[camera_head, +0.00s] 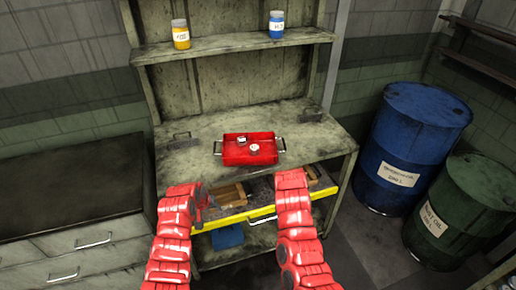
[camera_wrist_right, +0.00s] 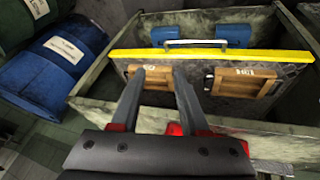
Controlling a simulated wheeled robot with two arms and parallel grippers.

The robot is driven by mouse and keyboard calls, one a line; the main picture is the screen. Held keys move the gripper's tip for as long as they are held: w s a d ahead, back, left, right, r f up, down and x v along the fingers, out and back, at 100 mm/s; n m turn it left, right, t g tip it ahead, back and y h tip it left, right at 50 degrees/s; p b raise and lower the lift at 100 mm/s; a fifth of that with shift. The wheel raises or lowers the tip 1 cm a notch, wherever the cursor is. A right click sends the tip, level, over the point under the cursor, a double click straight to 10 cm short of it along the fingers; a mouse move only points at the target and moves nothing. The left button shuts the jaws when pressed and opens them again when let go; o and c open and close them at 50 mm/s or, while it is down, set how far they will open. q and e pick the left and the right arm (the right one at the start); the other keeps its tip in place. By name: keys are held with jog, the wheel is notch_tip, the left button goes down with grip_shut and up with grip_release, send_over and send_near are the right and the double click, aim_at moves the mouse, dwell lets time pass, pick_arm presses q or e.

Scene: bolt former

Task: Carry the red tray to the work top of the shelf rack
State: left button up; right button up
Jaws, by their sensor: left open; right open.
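The red tray (camera_head: 236,154) rests on the work top (camera_head: 195,167) of the shelf rack, near the middle. It has a grey handle at each short end, and two small pale pieces lie inside. My left gripper (camera_head: 204,204) is in front of the work top, lower than the tray and clear of it. It looks empty; its fingers are small in the head view. My right gripper (camera_wrist_right: 165,72) is open and empty in the right wrist view, over the open drawer. In the head view my right forearm hides it. Neither gripper touches the tray.
A yellow-edged drawer (camera_head: 240,216) stands open below the work top, with wooden boxes inside. A yellow jar (camera_head: 180,34) and a blue jar (camera_head: 276,24) stand on the upper shelf. Blue (camera_head: 408,145) and green (camera_head: 455,212) drums stand right; a dark-topped cabinet (camera_head: 65,185) stands left.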

jog(key=v, duration=0.6)
jog(key=shift+r, duration=0.3)
